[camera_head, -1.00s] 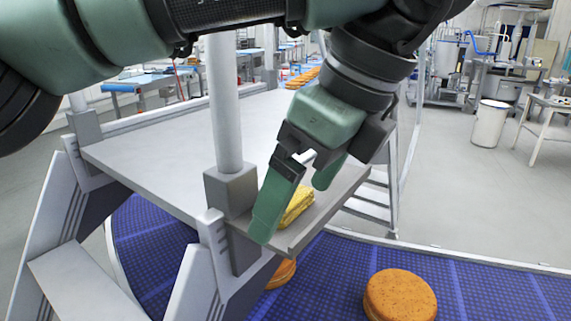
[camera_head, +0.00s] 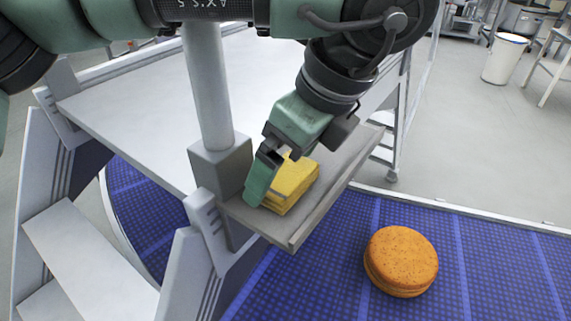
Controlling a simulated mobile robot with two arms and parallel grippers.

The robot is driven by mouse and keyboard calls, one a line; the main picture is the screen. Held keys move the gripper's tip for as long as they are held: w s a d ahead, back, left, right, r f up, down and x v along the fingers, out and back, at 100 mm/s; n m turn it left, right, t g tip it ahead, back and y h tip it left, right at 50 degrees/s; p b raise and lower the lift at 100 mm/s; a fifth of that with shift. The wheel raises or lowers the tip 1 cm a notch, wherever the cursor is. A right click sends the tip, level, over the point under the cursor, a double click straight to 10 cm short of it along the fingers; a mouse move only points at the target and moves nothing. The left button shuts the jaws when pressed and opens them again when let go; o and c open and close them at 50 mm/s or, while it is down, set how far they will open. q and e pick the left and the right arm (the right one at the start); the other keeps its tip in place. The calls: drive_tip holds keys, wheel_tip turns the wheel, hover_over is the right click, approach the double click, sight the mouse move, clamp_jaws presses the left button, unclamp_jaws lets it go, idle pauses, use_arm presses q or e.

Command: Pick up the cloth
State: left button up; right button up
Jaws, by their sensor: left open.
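The cloth (camera_head: 293,184) is yellow and looks folded into a small stack. It lies on the narrow grey shelf (camera_head: 345,178) at the edge of the grey platform. My left gripper (camera_head: 277,188) is open and points down at the cloth's left part. One green finger is in front of the cloth's left end, near the shelf. The other finger is mostly hidden behind the gripper body and cloth, so I cannot tell whether it touches the cloth. My right gripper is not in view.
A grey post (camera_head: 210,95) with a square foot stands just left of the cloth. A blue conveyor belt (camera_head: 335,270) runs below the shelf and carries a round orange-brown filled cake (camera_head: 401,260). A white bin (camera_head: 504,58) stands far off at upper right.

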sight(284, 172)
use_arm(q)
drive_tip(key=shift+w+a+f, duration=0.1)
drive_tip(key=shift+f, duration=0.3)
drive_tip(key=shift+c, duration=0.9)
drive_tip(key=c, duration=1)
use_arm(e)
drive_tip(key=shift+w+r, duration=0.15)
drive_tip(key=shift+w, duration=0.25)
use_arm(q)
drive_tip(key=shift+r, duration=0.2)
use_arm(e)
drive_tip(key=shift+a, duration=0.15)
use_arm(q)
drive_tip(key=shift+r, duration=0.25)
wheel_tip(284, 172, up, 7)
drive_tip(key=b, duration=0.2)
drive_tip(key=shift+f+b, duration=0.1)
drive_tip(key=shift+b, duration=0.25)
wheel_tip(284, 172, up, 12)
drive_tip(key=p, duration=0.2)
drive_tip(key=shift+r, duration=0.25)
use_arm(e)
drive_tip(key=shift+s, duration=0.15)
